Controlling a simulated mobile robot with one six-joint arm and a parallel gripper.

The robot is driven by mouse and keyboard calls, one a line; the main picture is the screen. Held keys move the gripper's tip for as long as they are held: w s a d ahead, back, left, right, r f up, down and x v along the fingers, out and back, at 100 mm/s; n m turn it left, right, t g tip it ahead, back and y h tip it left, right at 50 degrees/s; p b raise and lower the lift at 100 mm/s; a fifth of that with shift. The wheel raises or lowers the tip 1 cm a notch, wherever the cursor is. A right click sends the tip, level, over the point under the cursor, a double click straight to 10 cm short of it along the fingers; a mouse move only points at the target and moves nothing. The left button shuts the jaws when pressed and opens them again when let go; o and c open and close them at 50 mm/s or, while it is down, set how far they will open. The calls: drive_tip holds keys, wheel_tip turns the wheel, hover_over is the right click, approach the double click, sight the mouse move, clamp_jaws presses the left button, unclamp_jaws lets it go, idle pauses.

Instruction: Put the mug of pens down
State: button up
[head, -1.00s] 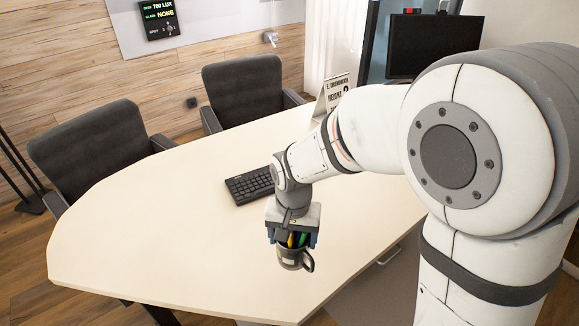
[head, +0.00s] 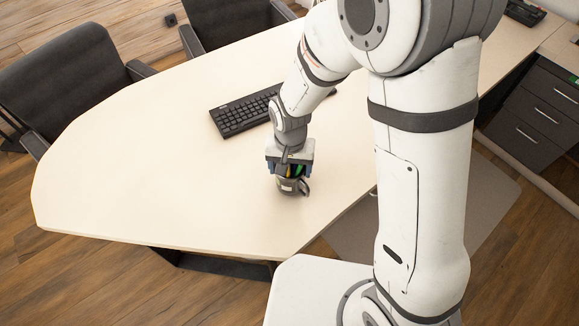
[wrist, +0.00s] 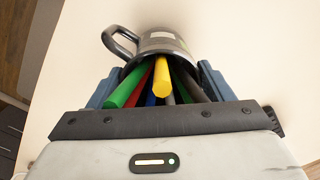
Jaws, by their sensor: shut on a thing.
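The mug of pens (head: 289,186) is a dark grey mug with a light label and a handle on its right in the head view. It is at the near right part of the light table (head: 150,190), upright; whether its base touches the top I cannot tell. My gripper (head: 290,171) points down over it and is shut on it. In the wrist view the mug (wrist: 165,42) sits between the two blue fingers (wrist: 160,88), with green, red, blue, yellow and dark pens (wrist: 162,82) sticking out towards the palm. The mug's base is hidden there.
A black keyboard (head: 243,112) lies on the table behind and left of the mug. Dark chairs (head: 66,82) stand along the table's far side. The table's left part is bare. Its near edge runs below the mug, and a dark drawer unit (head: 535,115) is at the right.

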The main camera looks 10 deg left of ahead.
drive_tip(key=shift+f, duration=0.35)
drive_tip(key=shift+f, duration=0.15)
drive_tip(key=o, duration=1.3)
drive_tip(key=shift+c, duration=0.2)
